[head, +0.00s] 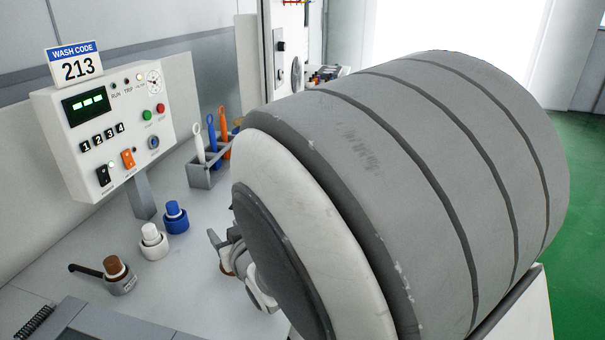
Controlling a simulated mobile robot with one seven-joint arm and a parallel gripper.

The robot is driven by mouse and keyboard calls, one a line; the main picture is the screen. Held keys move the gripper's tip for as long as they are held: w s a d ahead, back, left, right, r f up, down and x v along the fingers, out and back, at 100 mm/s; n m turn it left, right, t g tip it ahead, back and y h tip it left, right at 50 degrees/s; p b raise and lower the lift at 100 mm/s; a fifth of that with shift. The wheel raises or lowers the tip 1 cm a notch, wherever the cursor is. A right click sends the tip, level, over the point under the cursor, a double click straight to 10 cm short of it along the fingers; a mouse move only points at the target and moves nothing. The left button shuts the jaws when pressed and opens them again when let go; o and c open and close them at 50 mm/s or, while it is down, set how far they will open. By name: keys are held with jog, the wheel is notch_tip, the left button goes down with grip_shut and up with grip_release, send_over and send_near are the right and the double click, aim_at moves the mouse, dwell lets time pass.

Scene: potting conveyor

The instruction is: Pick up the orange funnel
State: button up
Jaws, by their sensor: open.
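I cannot make out an orange funnel for certain in the head view. The clearest orange thing on the bench is a long tool with a looped top (223,123), standing in a grey holder (201,176). A small part of my gripper (222,255) shows low in the middle, over the bench and beside my arm. It is open, and I see nothing between its jaws. My arm fills the centre and right of the view and hides much of the bench behind it.
A white (198,143) and a blue looped tool (212,133) share the holder. Brown (115,273), white (152,240) and blue capped fittings (174,216) stand on the bench.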

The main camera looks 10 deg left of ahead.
grip_shut()
dwell(0.5)
